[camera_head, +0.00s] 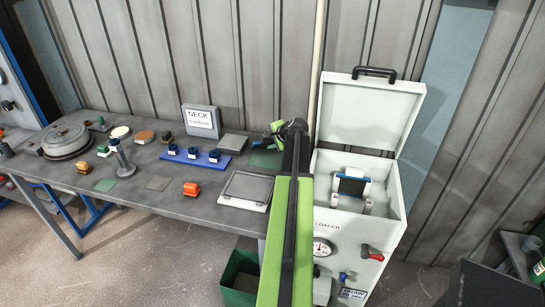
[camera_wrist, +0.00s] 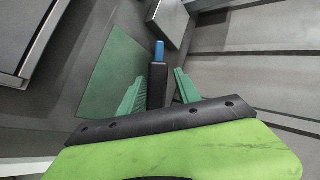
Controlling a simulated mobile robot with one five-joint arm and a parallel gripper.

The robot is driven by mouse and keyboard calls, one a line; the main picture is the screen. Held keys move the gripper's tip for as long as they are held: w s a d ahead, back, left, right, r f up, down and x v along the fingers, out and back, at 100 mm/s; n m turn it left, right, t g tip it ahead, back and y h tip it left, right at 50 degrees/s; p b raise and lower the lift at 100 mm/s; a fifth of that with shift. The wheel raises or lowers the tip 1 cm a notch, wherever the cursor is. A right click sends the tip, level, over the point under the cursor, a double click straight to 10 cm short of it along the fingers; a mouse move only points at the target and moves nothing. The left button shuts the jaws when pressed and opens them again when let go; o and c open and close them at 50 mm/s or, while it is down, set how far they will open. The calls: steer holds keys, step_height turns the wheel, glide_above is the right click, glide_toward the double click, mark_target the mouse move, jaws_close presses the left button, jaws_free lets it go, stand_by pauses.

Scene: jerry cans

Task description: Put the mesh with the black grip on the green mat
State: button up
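A black block with a blue end (camera_wrist: 158,75), which looks like a black grip, lies between the green fingers of my gripper (camera_wrist: 161,78) in the wrist view. The left finger is close against it and a narrow gap shows at the right finger. I cannot tell whether the fingers clamp it, and no mesh face shows. The green mat (camera_wrist: 112,65) lies on the bench beside the black block in the wrist view. In the head view the mat (camera_head: 265,158) is partly hidden by my arm, and my gripper (camera_head: 272,131) is above it.
A white loader box (camera_head: 372,230) with a raised lid stands right of my arm, with a blue-topped dark panel (camera_head: 353,185) inside. A framed grey tray (camera_head: 247,189), a blue rack (camera_head: 197,158), a NECK sign (camera_head: 201,121) and a grey block (camera_head: 233,145) stand near the mat on the bench.

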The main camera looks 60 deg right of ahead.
steer(key=p+v, duration=0.5)
steer(key=v, duration=0.3)
steer(key=shift+r, duration=0.1)
stand_by(0.3)
step_height(320, 180, up, 8)
steer(key=s+p, duration=0.2)
steer(key=p, duration=0.6)
steer(key=shift+a, duration=0.5)
